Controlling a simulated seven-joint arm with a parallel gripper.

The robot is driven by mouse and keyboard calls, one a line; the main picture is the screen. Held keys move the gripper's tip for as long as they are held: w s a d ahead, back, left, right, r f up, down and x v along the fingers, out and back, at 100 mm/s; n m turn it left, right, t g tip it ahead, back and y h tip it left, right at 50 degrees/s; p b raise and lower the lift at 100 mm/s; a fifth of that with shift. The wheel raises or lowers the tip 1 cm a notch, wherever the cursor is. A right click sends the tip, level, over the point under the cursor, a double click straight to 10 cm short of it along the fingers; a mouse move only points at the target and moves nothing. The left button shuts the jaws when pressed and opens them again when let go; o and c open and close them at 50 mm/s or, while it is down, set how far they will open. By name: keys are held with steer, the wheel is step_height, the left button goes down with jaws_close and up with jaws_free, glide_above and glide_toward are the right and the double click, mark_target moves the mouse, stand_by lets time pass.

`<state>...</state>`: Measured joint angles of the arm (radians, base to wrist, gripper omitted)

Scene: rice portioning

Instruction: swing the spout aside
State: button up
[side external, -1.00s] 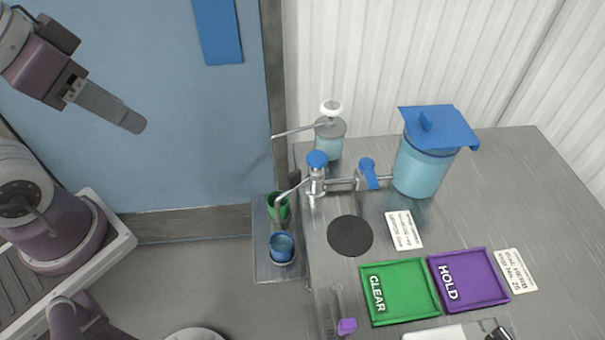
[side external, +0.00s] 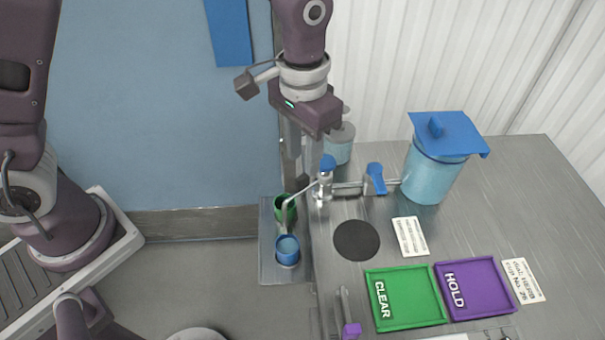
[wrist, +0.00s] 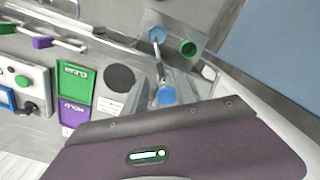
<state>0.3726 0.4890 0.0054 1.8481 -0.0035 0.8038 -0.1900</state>
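The spout (side external: 305,192) is a thin metal arm from the blue-topped tap (side external: 327,163). It reaches left over the edge of the metal counter, and its outlet comes down near the blue cup (side external: 287,251). In the wrist view the spout (wrist: 160,70) runs from the blue tap top (wrist: 165,96) toward the blue cup (wrist: 157,35). A green cup (side external: 285,209) stands beside the blue one. My gripper (side external: 302,160) points down just left of the tap, above the spout. Its two fingers look apart, with nothing seen between them.
A blue-lidded container (side external: 428,175) joins the tap by a pipe with a blue valve handle (side external: 375,178). A pump jar (side external: 342,145) stands close behind my gripper. A black disc (side external: 356,240), green CLEAR tray (side external: 406,296) and purple HOLD tray (side external: 474,287) lie on the counter.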

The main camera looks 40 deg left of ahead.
mark_target(303, 176)
step_height(303, 176, down, 6)
steer(key=shift+f, duration=0.1)
jaws_close()
stand_by(1.5)
